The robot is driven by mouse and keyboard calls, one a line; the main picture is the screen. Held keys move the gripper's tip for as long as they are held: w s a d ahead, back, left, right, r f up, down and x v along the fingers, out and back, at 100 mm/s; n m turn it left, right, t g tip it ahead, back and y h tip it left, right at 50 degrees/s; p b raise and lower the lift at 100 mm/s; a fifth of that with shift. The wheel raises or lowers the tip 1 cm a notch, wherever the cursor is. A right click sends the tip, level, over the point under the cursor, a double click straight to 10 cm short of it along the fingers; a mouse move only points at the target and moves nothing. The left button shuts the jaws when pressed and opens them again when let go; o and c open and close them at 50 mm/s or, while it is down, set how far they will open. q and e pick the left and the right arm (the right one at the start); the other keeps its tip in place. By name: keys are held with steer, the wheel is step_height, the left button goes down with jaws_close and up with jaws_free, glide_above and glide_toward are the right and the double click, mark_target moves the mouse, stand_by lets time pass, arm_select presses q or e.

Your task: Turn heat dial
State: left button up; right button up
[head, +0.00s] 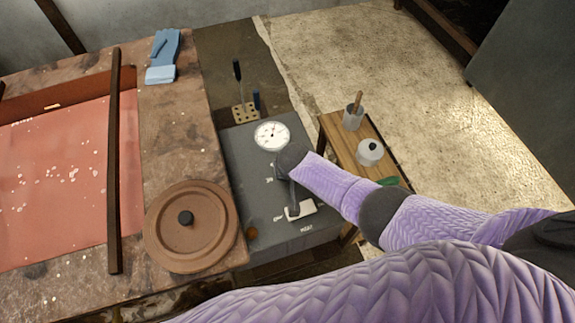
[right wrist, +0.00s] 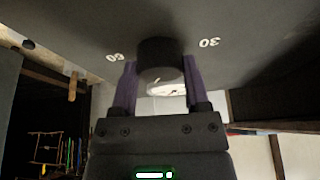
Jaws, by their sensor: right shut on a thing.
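The heat dial (right wrist: 160,52) is a dark round knob on a grey panel in the right wrist view, between the white figures 60 and 30. My right gripper (right wrist: 160,68) has its two purple fingers on either side of this knob and is shut on it. In the head view, the grey control box (head: 248,165) stands in the middle, and my right arm reaches over it from the right. My dark hand covers part of its top, so the knob cannot be made out there. My left gripper is in neither view.
A white round gauge (head: 272,136) sits on the box, with a lever (head: 238,78) behind it. A brown round lid (head: 190,226) lies to the left. A wooden side bench (head: 345,140) with a cup (head: 353,117) and a lidded pot (head: 370,151) stands right.

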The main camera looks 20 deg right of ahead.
steer(key=shift+a+m+h, duration=0.1)
steer(key=shift+m+h, duration=0.3)
steer(key=shift+m, duration=0.6)
steer(key=shift+m+h, duration=0.3)
steer(key=shift+m, duration=0.6)
steer(key=m+g+h+b, duration=0.1)
steer(key=m, duration=0.2)
steer(key=shift+w+a+f+m+b, duration=0.1)
steer(key=shift+m+b, duration=0.2)
steer(key=shift+b, duration=0.1)
steer(key=m+g+h+b, duration=0.1)
steer(key=m+b, duration=0.1)
steer(key=m, duration=0.1)
steer(key=shift+m, duration=0.3)
steer(key=shift+m+g+h+b, duration=0.3)
steer(key=shift+m+b, duration=0.1)
steer(key=shift+m, duration=0.4)
steer(key=o, duration=1.3)
steer(key=shift+r, duration=0.2)
